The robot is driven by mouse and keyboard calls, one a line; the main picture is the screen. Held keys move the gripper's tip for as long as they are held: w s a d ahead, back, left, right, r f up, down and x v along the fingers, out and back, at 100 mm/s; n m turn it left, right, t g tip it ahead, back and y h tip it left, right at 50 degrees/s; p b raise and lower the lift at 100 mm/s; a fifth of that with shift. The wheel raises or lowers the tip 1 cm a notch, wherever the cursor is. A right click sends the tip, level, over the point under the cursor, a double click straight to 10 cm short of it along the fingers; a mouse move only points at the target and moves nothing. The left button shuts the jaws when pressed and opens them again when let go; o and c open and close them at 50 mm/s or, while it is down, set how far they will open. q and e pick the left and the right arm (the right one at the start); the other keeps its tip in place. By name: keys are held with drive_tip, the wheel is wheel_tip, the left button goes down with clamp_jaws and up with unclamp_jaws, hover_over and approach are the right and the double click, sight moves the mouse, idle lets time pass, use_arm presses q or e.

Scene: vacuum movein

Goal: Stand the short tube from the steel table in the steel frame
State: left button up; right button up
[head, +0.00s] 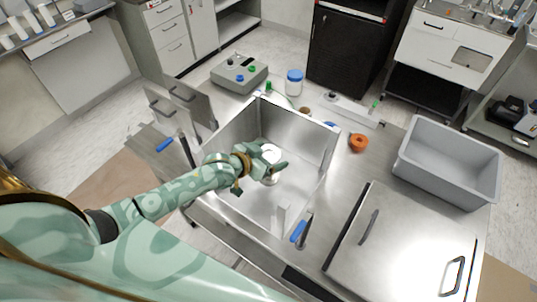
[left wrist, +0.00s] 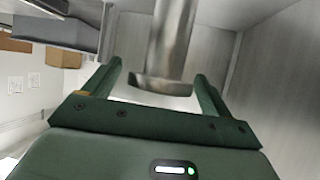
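My left gripper (head: 272,165) reaches down into an open-topped steel chamber (head: 305,137) on the steel table. In the left wrist view a steel tube with a flange at its end (left wrist: 168,50) shows between my gripper's two spread fingers (left wrist: 158,78). Gaps show on both sides, so the fingers look open and not closed on it. In the head view a pale round end of a metal piece (head: 270,152) shows between the fingers; the rest is partly hidden by them. I cannot tell which part is the steel frame. My right gripper is not in view.
A steel lid with dark handles (head: 405,245) lies right of the chamber, with a grey bin (head: 450,160) behind it. An orange ring (head: 358,142), a blue-lidded jar (head: 294,82) and a grey control box (head: 240,74) stand behind. A blue-handled clamp (head: 299,231) sits at the front.

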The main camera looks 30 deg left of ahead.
use_arm(q)
drive_tip(key=shift+r, duration=0.15)
drive_tip(key=p+v, duration=0.2)
drive_tip(key=v, duration=1)
